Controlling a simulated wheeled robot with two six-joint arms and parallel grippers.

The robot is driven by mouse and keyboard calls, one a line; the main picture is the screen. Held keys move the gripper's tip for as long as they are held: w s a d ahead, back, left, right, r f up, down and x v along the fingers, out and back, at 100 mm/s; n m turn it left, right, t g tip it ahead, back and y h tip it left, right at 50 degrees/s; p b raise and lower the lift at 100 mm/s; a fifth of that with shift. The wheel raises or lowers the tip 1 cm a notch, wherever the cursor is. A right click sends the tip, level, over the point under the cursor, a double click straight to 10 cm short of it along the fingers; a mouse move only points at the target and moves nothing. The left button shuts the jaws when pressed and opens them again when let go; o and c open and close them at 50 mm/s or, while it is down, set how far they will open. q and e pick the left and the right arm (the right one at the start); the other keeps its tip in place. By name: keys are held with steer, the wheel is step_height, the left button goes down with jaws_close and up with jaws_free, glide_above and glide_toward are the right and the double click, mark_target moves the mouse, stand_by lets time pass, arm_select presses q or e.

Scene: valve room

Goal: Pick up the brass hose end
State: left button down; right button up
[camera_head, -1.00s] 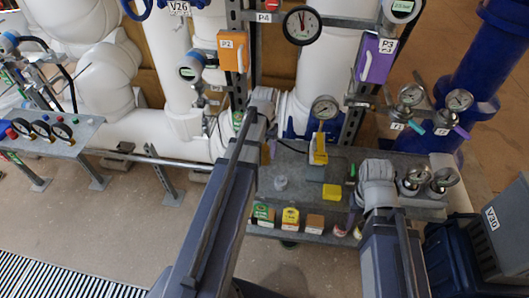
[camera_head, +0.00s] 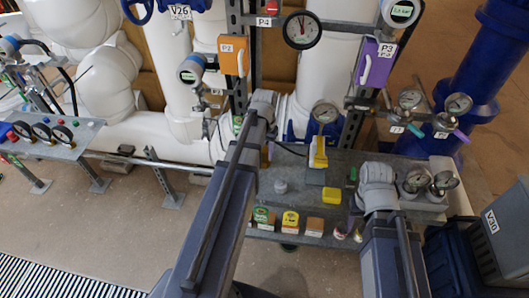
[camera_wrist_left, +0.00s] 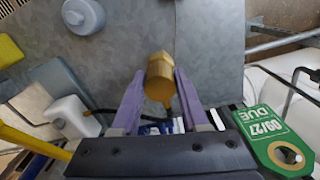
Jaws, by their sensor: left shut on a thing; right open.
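The brass hose end (camera_wrist_left: 160,76) shows in the left wrist view as a gold hex fitting with a narrower tip. My left gripper (camera_wrist_left: 159,92) is shut on it, with the purple fingers on either side. Grey bench top shows behind the fitting; I cannot tell how far apart they are.
The grey bench (camera_head: 300,205) holds a yellow block (camera_head: 332,195), a grey knobbed piece (camera_head: 281,186), and small boxes along its front. A pressure gauge (camera_head: 324,112) and pipes stand behind. In the left wrist view a green tag (camera_wrist_left: 272,137) hangs close by the gripper. Blue crates stand at right.

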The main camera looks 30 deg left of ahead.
mark_target(264, 150)
arm_select(q)
step_height(264, 150, up, 10)
steer(key=p, duration=0.9)
steer(key=shift+f, duration=0.15)
arm_select(e)
step_height(264, 150, up, 10)
steer(key=shift+f, duration=0.15)
arm_select(q)
steer(key=c, duration=1)
jaws_free()
steer(key=shift+c, duration=0.2)
steer(key=c, duration=0.5)
